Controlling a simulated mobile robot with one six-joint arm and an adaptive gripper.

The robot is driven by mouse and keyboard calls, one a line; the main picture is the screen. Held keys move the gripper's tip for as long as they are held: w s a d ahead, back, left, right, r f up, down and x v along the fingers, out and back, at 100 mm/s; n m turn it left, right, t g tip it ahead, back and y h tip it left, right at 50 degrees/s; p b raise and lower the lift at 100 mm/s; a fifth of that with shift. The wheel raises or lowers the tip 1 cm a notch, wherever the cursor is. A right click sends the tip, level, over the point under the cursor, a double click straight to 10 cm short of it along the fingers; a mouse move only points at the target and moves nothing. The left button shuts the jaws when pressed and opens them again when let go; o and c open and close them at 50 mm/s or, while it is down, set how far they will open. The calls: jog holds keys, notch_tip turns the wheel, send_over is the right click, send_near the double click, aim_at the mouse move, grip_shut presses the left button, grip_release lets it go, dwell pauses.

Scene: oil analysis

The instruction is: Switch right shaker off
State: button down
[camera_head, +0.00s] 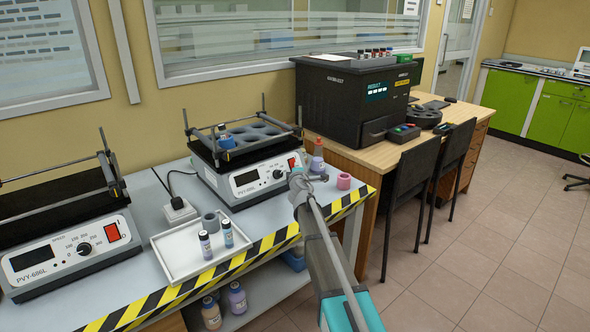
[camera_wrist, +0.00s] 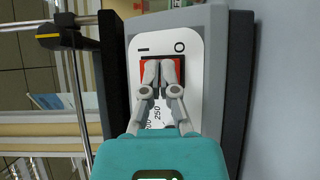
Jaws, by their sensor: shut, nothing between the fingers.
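The right shaker (camera_head: 243,184) stands on the bench with its dial and red rocker switch (camera_head: 293,162) on the front panel. In the wrist view the red switch (camera_wrist: 147,72) shows on both sides of my fingers, between a line mark on the left and a circle mark on the right. My gripper (camera_wrist: 160,64) is shut and empty, its fingertips in front of the switch; I cannot tell whether they touch it. The fingers hide the middle of the switch, so its position is unclear. In the head view my gripper (camera_head: 297,174) is close to the panel's right end.
The left shaker (camera_head: 70,251) stands at the far left. A white tray (camera_head: 180,265) with small vials lies between the shakers. A bottle (camera_head: 317,158) and a pink ring (camera_head: 344,181) stand right of my gripper.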

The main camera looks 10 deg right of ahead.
jog(key=shift+s+d+r, duration=0.1)
jog(key=shift+r, duration=0.05)
jog(key=shift+s+d+r+p, duration=0.2)
jog(key=shift+s+r+p, duration=0.1)
jog(key=shift+s+p, duration=0.15)
dwell(0.6)
jog(key=s+d+r+p, duration=0.2)
jog(key=s+r, duration=0.1)
jog(key=shift+s+p, duration=0.25)
jog(key=shift+p, duration=0.15)
jog(key=shift+f, duration=0.1)
dwell(0.4)
